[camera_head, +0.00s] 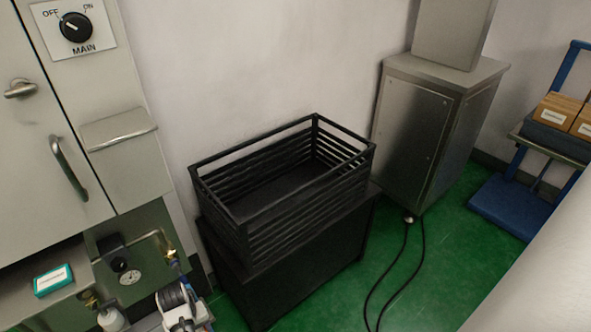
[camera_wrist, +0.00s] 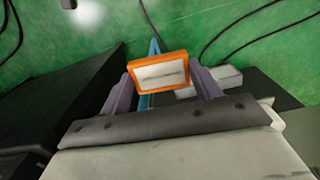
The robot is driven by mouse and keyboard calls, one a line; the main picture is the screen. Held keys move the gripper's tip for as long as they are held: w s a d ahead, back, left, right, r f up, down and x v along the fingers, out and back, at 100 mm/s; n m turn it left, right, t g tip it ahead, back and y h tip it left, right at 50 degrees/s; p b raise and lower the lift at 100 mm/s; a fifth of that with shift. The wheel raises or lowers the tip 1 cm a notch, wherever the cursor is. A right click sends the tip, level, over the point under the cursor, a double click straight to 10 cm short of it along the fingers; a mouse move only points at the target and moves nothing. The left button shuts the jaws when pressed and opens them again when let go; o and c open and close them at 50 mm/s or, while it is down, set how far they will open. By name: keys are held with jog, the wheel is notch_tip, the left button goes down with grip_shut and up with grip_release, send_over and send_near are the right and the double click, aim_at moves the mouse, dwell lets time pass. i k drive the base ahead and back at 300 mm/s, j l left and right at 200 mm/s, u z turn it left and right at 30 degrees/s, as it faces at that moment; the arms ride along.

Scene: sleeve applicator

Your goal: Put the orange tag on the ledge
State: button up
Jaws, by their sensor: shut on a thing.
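The orange tag (camera_wrist: 158,65) has an orange rim and a white face with a line of small blurred print. In the wrist view it sits between the two grey fingers of my gripper (camera_wrist: 161,80), which is shut on it. I cannot make out the tag in the head view. A thin metal ledge (camera_head: 118,130) juts from the grey cabinet front at the left of the head view, below the MAIN switch. Its top looks bare. The tag is apart from this ledge.
A teal box (camera_head: 52,281) lies on a lower shelf in the cabinet. A gauge and pipes (camera_head: 130,275) are beside it. A black slatted crate (camera_head: 285,190) stands on a black stand. A steel cabinet (camera_head: 415,130) and cables (camera_head: 402,270) are further right.

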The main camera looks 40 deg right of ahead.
aim_at(116, 126)
jog(key=j+z, duration=0.2)
jog(key=z, duration=0.3)
jog(key=i+j+z, duration=0.1)
jog(key=j+z, duration=0.15)
jog(key=z, duration=0.3)
jog(key=j+z, duration=0.2)
jog(key=z, duration=0.3)
jog(key=k+j+z, duration=0.1)
jog(key=z, duration=0.4)
jog(key=k+j+z, duration=0.1)
jog(key=j+z, duration=0.15)
jog(key=z, duration=0.3)
jog(key=k+j+z, duration=0.1)
jog(key=z, duration=0.4)
jog(key=k+j+z, duration=0.1)
jog(key=z, duration=0.4)
jog(key=k+z, duration=0.2)
jog(key=z, duration=0.35)
